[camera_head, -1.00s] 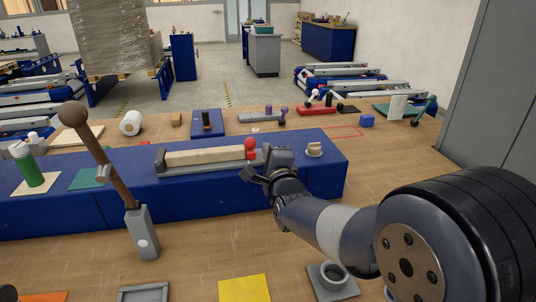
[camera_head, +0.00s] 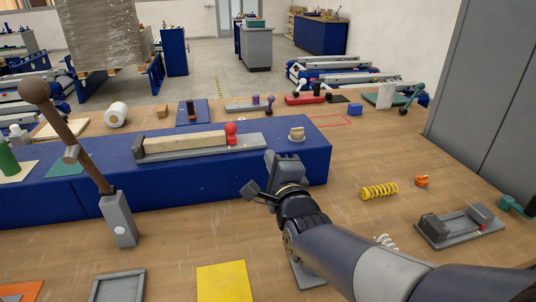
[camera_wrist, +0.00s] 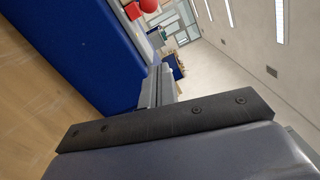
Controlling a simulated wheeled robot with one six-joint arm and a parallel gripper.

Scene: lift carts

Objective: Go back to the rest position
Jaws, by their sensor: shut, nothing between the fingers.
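My gripper (camera_head: 262,181) is shut and empty in the head view. It is in front of the blue raised block (camera_head: 90,204), near that block's right end, above the wooden table (camera_head: 370,150). My arm reaches in from the lower right. In the wrist view, my gripper (camera_wrist: 160,86) shows as grey fingers close together beyond a dark bar, with nothing held.
On the blue block lies a grey vise-like fixture (camera_head: 255,141) with a wooden bar and a red knob (camera_head: 231,129). A brown-handled lever (camera_head: 120,222) stands at left. A yellow spring (camera_head: 380,191) and a grey fixture (camera_head: 462,228) lie right. A yellow square (camera_head: 224,282) lies in front.

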